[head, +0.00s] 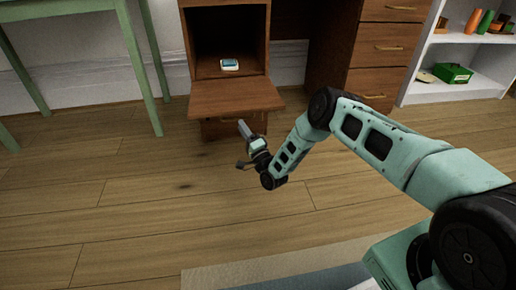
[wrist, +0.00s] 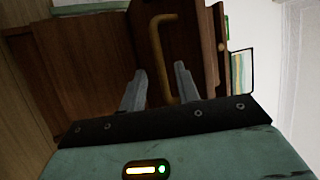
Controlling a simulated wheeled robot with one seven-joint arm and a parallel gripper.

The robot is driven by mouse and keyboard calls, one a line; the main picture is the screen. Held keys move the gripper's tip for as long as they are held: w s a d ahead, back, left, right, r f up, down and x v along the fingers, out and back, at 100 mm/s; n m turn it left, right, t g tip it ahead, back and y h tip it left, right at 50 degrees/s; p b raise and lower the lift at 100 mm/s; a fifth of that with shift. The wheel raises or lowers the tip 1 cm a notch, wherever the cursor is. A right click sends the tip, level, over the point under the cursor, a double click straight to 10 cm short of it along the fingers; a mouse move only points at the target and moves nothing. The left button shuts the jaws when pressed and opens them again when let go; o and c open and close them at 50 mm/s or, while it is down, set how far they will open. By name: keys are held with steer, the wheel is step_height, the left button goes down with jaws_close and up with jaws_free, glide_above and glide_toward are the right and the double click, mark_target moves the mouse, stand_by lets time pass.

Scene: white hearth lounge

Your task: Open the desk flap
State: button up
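The brown wooden desk flap (head: 236,97) is folded down and stands out roughly level below an open compartment of the desk (head: 224,20). My gripper (head: 242,126) is in front of and below the flap's front edge, apart from it as far as I can see. In the wrist view my gripper (wrist: 160,72) has its two grey fingers spread, with nothing held. A brass bar handle (wrist: 157,50) on a dark wooden panel shows beyond and between the fingers; I cannot tell whether this panel is the flap.
A small pale blue-and-white object (head: 230,64) lies in the compartment. Drawers with brass handles (head: 392,48) stand to the right, then a white shelf (head: 455,90) with a green box (head: 453,73). A green-legged table (head: 140,70) is left.

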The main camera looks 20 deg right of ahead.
steer(key=p+v, duration=0.4)
steer(key=v, duration=0.8)
steer(key=shift+s, duration=0.25)
